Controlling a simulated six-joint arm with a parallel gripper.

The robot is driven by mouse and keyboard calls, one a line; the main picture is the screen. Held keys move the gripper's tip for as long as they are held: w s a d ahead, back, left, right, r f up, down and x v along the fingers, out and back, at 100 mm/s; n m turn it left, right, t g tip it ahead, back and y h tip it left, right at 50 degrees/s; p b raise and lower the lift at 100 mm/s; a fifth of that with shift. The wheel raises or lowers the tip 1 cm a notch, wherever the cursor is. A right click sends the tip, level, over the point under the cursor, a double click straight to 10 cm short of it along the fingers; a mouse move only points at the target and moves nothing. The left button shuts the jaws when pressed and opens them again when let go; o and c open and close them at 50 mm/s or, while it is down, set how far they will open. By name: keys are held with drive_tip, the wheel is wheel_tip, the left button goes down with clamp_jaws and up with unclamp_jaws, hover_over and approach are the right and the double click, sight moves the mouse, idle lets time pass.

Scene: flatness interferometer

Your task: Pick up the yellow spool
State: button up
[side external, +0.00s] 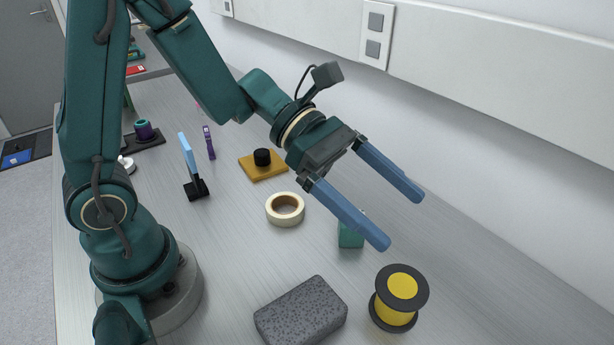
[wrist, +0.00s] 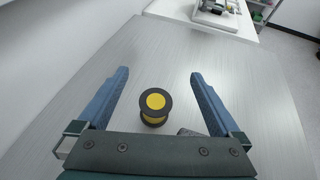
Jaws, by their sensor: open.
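The yellow spool (side external: 399,297) with black flanges stands upright on the table at the lower right of the side view. In the wrist view the spool (wrist: 155,108) appears between and below my two blue fingers. My gripper (side external: 405,220) is open and empty, with its fingers wide apart. In the side view it is above the table, up and behind the spool, not touching it. In the wrist view the gripper (wrist: 158,72) points out over the table.
A grey speckled block (side external: 301,313) lies left of the spool. A teal block (side external: 350,236) stands under the fingers. A cream tape roll (side external: 285,209) and an orange plate with a black knob (side external: 262,163) lie farther back. The wall is at the right.

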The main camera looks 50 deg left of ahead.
sight(383, 279)
wheel_tip(383, 279, down, 12)
drive_tip(key=shift+r, duration=0.1)
drive_tip(key=shift+d+f, duration=0.1)
drive_tip(key=shift+f, duration=0.35)
drive_tip(key=shift+x, duration=2.45)
clamp_jaws()
drive_tip(key=shift+r, duration=0.25)
